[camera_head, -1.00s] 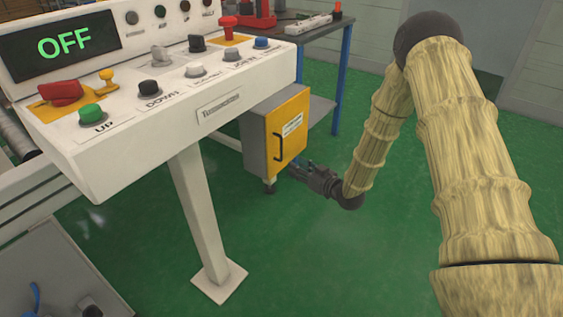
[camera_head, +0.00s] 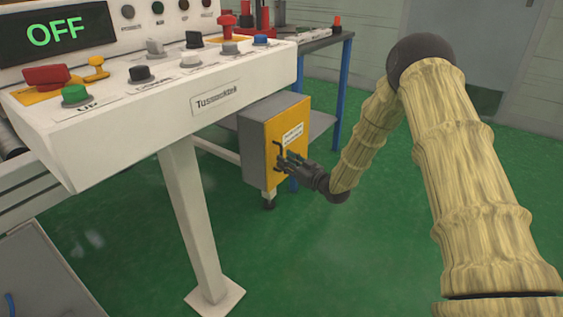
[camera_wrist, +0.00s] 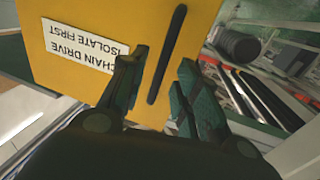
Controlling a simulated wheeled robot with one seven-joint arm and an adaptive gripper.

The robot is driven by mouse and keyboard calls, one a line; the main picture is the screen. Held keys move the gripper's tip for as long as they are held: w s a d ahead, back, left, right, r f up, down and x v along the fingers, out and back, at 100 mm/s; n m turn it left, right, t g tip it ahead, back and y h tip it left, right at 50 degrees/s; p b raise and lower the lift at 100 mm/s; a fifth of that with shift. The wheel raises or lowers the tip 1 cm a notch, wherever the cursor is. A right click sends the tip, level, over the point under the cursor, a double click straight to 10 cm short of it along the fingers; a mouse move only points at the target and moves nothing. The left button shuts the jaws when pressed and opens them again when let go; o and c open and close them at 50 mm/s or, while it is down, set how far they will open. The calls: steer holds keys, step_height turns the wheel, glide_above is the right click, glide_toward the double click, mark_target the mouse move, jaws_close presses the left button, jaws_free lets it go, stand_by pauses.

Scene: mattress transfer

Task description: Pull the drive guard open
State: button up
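The drive guard (camera_head: 287,130) is a yellow door on the front of a grey box under the control panel, and it looks closed in the head view. It fills the upper middle of the wrist view (camera_wrist: 95,20), with an upside-down label (camera_wrist: 84,46) reading "CHAIN DRIVE ISOLATE FIRST". Its black bar handle (camera_wrist: 166,54) runs slanted near the door's right edge in that view. My gripper (camera_head: 283,160) is at the handle. In the wrist view its two fingers (camera_wrist: 163,60) are apart, one on each side of the handle, with gaps visible. I cannot tell how deep the handle sits between them.
The white control panel (camera_head: 150,110) with coloured knobs and an "OFF" display overhangs at left, on a white post (camera_head: 190,220). A table with blue legs (camera_head: 343,85) stands behind the box. The green floor (camera_head: 330,260) in front of the guard is clear.

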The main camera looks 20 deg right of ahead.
steer(key=shift+b+x, duration=0.35)
steer(key=shift+x, duration=1.2)
steer(key=shift+c, duration=0.5)
jaws_close()
